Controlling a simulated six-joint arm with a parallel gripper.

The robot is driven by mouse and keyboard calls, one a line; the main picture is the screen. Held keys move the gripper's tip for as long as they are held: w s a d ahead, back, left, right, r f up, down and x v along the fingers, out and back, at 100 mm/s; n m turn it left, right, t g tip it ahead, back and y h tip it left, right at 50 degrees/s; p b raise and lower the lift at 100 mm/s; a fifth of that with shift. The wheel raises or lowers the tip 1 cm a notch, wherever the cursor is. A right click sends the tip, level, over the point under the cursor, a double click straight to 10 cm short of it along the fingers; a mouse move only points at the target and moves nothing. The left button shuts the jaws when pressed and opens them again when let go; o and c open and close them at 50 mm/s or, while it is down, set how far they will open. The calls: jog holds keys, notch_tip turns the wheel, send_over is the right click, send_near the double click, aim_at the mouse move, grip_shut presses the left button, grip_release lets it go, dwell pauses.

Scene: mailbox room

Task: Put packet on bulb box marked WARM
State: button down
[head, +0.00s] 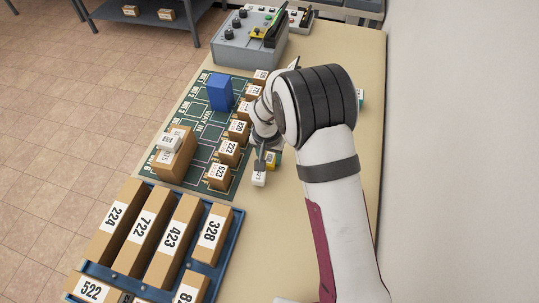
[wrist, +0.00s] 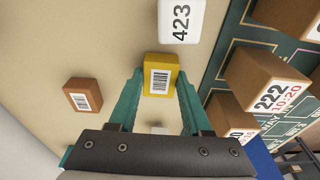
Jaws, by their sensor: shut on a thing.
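A yellow packet (wrist: 160,75) with a white barcode label is between the teal fingertips of my gripper (wrist: 155,88) in the wrist view. My gripper is shut on it. In the head view a little of the yellow packet (head: 274,157) shows beside my gripper (head: 267,160), low over the tan table right of the green mat; the arm hides part of this area. I cannot tell whether the packet touches the table. No box that I can read as marked WARM shows in either view.
The green mat (head: 198,130) holds several brown boxes and a blue block (head: 220,93). A blue tray (head: 233,225) of numbered boxes is in front.

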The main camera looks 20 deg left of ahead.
aim_at(268, 164)
jog(key=shift+f, duration=0.1)
jog(key=shift+c, duration=1.7)
grip_release()
notch_tip(268, 164, up, 12)
jog(key=s, duration=0.2)
jog(key=s+d+r+m+g, duration=0.1)
jog(key=s+d+r+m, duration=0.1)
jog(key=s+d+r, duration=0.3)
jog(key=s+d+r+m+y, duration=0.1)
jog(key=s+d+r, duration=0.4)
jog(key=s+d, duration=0.7)
jog(key=shift+s+d+m+g, duration=0.15)
jog(key=shift+d+m+g, duration=0.3)
jog(key=shift+m, duration=0.25)
jog(key=shift+m+y, duration=0.4)
jog(key=shift+m, duration=0.2)
jog(key=s, duration=0.2)
jog(key=s+d, duration=0.1)
jog(key=s, duration=0.4)
jog(key=shift+s+d+f, duration=0.15)
jog(key=shift+s+f, duration=0.15)
jog(key=shift+f, duration=0.1)
